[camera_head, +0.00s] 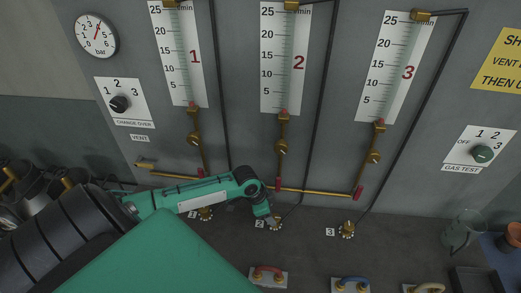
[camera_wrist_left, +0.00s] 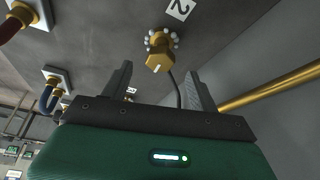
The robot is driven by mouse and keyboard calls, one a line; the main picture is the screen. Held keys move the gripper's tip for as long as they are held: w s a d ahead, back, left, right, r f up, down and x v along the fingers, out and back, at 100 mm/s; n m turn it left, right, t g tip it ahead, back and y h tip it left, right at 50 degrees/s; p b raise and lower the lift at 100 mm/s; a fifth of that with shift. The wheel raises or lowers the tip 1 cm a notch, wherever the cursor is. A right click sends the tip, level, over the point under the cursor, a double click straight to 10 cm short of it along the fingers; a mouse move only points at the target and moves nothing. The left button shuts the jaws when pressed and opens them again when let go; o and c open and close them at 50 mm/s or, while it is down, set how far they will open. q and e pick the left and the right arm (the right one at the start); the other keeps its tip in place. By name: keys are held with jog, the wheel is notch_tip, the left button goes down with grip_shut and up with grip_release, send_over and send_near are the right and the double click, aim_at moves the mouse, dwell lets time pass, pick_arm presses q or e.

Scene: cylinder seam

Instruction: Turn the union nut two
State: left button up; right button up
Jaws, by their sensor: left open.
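Union nut two (camera_wrist_left: 157,62) is a brass hexagonal nut in a ring of pale dots, next to a label marked 2. In the left wrist view it sits ahead of my open left gripper (camera_wrist_left: 160,85), between the lines of its two fingers and apart from them. In the head view the nut (camera_head: 276,223) shows at the foot of a dark hose, beside its label. My left gripper (camera_head: 264,209) is right beside it there, and its fingers are mostly hidden. My right gripper is not in view.
Similar brass fittings stand at label 1 (camera_head: 206,214) and label 3 (camera_head: 347,230). A brass pipe (camera_head: 310,191) runs behind the nuts. Coloured hose loops (camera_head: 268,274) lie in front. A glass beaker (camera_head: 462,230) stands at the right.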

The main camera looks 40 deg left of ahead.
pick_arm(q)
jog(key=b+v, duration=0.2)
jog(key=v, duration=0.8)
jog(key=shift+r+b, duration=0.25)
jog(key=shift+b, duration=0.15)
